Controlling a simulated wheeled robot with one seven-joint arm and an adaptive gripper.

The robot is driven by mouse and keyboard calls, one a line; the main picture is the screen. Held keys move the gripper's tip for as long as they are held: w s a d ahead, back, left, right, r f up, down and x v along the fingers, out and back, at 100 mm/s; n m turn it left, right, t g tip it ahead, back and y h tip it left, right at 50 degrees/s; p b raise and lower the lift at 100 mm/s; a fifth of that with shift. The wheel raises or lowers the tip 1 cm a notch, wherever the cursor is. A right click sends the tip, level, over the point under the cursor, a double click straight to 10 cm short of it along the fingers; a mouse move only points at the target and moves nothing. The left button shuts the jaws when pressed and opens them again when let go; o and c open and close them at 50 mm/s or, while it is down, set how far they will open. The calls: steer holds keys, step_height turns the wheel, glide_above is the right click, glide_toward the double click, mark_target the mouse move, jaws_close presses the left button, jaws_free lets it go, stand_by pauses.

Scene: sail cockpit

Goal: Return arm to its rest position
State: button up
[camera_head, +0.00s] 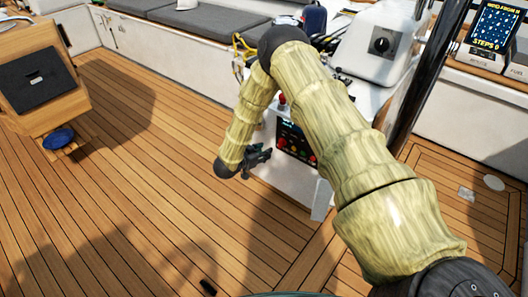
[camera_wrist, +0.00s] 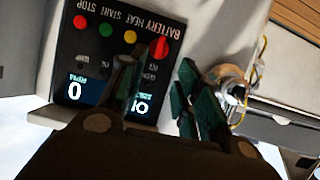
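My arm reaches from the lower right of the head view up to a bend at the top middle and then down. My gripper (camera_head: 258,157) is at its lower end, beside the dark control panel (camera_head: 296,145) on the white console. In the wrist view my gripper (camera_wrist: 155,82) shows two fingers with a gap between them, and nothing is held there. The panel (camera_wrist: 105,60) lies close behind the fingers, with coloured buttons, a red knob (camera_wrist: 159,47) and lit displays. The left finger overlaps the panel in view; I cannot tell whether it touches.
The white console (camera_head: 322,197) stands right beside my gripper. A dark pole (camera_head: 425,80) rises at the right. A wooden table (camera_head: 42,75) with a blue round thing (camera_head: 59,138) below is at the left. Grey cushions (camera_head: 205,25) line the back. The wooden deck (camera_head: 130,190) is mostly open.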

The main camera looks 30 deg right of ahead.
stand_by(0.3)
steer(key=s+a+f+n+y+p, duration=0.2)
steer(key=s+a+n+y, duration=0.15)
steer(key=s, duration=0.35)
steer(key=s+a+f+n+t+y+p, duration=0.1)
steer(key=s+a+f+n+y+p, duration=0.15)
steer(key=s+a, duration=0.4)
steer(key=s+a+f+n+y+p, duration=0.1)
steer(key=s+a+n+y+p, duration=0.15)
steer(key=s, duration=0.65)
steer(key=s+a+r+n+g+y, duration=0.1)
steer(key=s+r+g, duration=0.1)
steer(key=s, duration=0.6)
steer(key=s+a+r+n+g+y+p, duration=0.1)
steer(key=s+a+n+g, duration=0.1)
steer(key=s, duration=0.7)
steer(key=s+a+r+n+g+y+p, duration=0.1)
steer(key=s+a+r+g+y, duration=0.1)
steer(key=s, duration=0.7)
steer(key=shift+a+r, duration=0.2)
steer(key=shift+r, duration=0.1)
steer(key=shift+w+a+n, duration=0.1)
steer(key=shift+n, duration=0.15)
